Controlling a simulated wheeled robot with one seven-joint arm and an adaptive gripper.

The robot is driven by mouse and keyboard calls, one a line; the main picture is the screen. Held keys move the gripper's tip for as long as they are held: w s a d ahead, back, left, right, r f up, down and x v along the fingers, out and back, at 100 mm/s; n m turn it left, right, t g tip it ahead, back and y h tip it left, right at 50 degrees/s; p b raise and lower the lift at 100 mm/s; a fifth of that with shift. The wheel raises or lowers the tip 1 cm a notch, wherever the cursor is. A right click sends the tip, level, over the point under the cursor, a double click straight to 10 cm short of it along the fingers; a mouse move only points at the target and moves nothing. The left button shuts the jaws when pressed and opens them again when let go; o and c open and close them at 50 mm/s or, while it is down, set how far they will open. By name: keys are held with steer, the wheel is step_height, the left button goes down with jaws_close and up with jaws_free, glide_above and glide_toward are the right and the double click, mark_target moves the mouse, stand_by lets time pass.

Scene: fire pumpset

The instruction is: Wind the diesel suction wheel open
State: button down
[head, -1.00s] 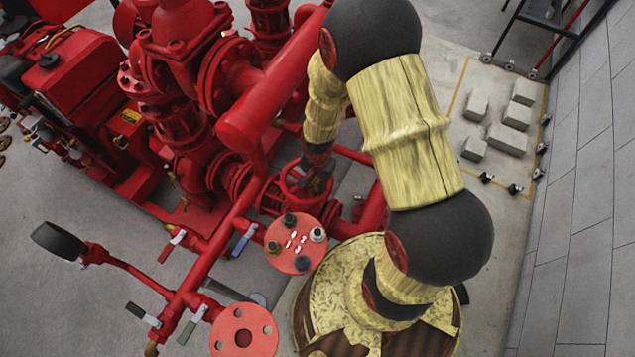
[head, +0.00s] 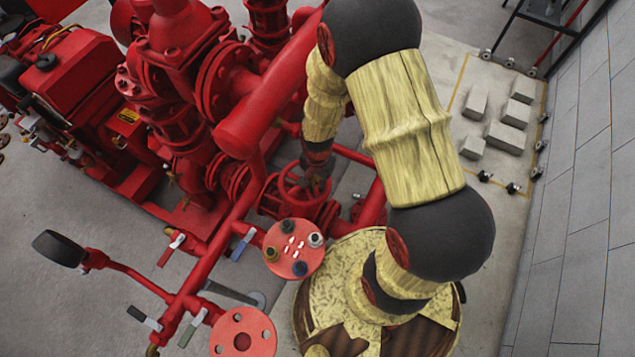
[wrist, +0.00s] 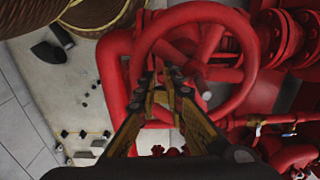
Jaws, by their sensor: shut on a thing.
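The diesel suction wheel (wrist: 247,72) is a red handwheel with spokes, large in the upper middle of the wrist view. In the head view the wheel (head: 286,184) shows below my forearm, partly hidden by my gripper. My gripper (wrist: 162,78) reaches over the near-left part of the wheel, with its fingertips close together at the rim. It is shut on the wheel, though the exact contact is dark and hard to see. In the head view my gripper (head: 318,172) points down at the wheel's right side.
Red pipes (head: 262,105) and pump bodies crowd the left and back. A round red flange plate (head: 294,248) with coloured fittings stands just in front of the wheel. Lever valves (head: 243,243) sit to its left. Grey blocks (head: 508,138) lie on the floor at right, by a wall.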

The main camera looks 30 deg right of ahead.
step_height(320, 180, up, 6)
steer(key=p, duration=0.5)
steer(key=shift+r, duration=0.25)
steer(key=shift+w, duration=0.1)
steer(key=s+n+g+b, duration=0.2)
steer(key=s+n+b, duration=0.2)
steer(key=s, duration=0.2)
steer(key=s+a+r+n+t, duration=0.1)
steer(key=s+r+n+t, duration=0.1)
steer(key=r, duration=1.6)
steer(key=s+a+r+n+t, duration=0.1)
steer(key=r+n+t, duration=0.3)
steer(key=r, duration=1.4)
steer(key=shift+s+a+r+n+t, duration=0.35)
steer(key=shift+s+t, duration=0.25)
steer(key=shift+t, duration=0.2)
steer(key=c, duration=2)
jaws_free()
steer(key=shift+r, duration=0.1)
